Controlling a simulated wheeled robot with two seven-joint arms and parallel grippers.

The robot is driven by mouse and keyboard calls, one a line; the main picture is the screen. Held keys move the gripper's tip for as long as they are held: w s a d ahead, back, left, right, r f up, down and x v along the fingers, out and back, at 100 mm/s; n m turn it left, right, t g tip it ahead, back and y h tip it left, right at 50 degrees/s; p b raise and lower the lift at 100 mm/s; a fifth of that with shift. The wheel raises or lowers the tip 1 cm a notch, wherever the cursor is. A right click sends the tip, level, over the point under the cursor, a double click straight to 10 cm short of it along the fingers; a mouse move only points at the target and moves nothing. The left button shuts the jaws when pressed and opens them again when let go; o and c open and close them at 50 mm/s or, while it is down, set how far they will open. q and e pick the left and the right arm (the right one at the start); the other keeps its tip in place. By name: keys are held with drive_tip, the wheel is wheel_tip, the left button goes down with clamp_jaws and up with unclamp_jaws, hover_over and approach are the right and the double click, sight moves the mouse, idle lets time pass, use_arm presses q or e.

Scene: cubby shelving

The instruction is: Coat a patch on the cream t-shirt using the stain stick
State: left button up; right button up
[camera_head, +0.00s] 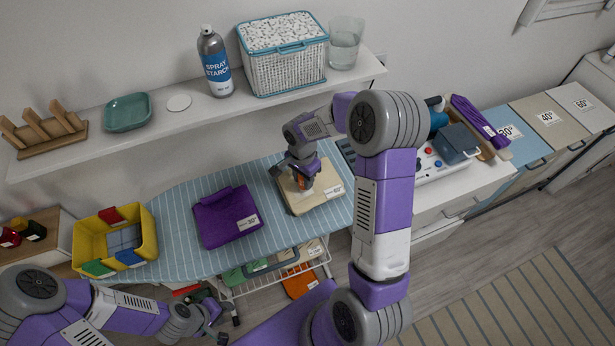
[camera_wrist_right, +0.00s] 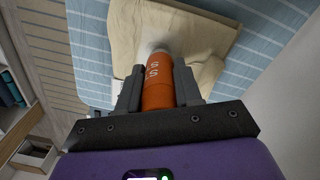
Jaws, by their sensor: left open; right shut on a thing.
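The cream t-shirt (camera_head: 326,194) lies folded on the striped ironing board (camera_head: 177,214), with a white tag on it. My right gripper (camera_head: 304,182) is over the shirt, shut on the orange stain stick (camera_wrist_right: 157,92). In the right wrist view the stick's pale tip points at the cream t-shirt (camera_wrist_right: 190,30) and appears at or very near the cloth; I cannot tell whether it touches. No coated patch can be made out. My left gripper (camera_head: 211,318) is open and empty, low at the front left, below the board's edge.
A folded purple garment (camera_head: 226,216) lies left of the shirt. A shelf (camera_head: 184,112) above carries spray starch (camera_head: 214,62), a basket (camera_head: 285,72) and a cup. A counter with a control box stands right.

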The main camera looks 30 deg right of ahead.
drive_tip(key=shift+w+a+b, duration=0.15)
drive_tip(key=shift+a+b, duration=0.15)
drive_tip(key=shift+a, duration=0.7)
drive_tip(key=shift+w+a+b, duration=0.15)
drive_tip(key=shift+a+b, duration=0.15)
drive_tip(key=shift+a, duration=0.65)
drive_tip(key=shift+a+r, duration=0.15)
drive_tip(key=shift+a, duration=0.1)
drive_tip(key=shift+w+r+p, duration=0.1)
drive_tip(key=shift+r+p, duration=0.4)
drive_tip(key=shift+r, duration=0.4)
drive_tip(key=shift+d+r+p, duration=0.1)
drive_tip(key=shift+r+p, duration=0.4)
drive_tip(key=shift+r, duration=0.25)
drive_tip(key=shift+r+p, duration=1.5)
drive_tip(key=shift+r, duration=0.75)
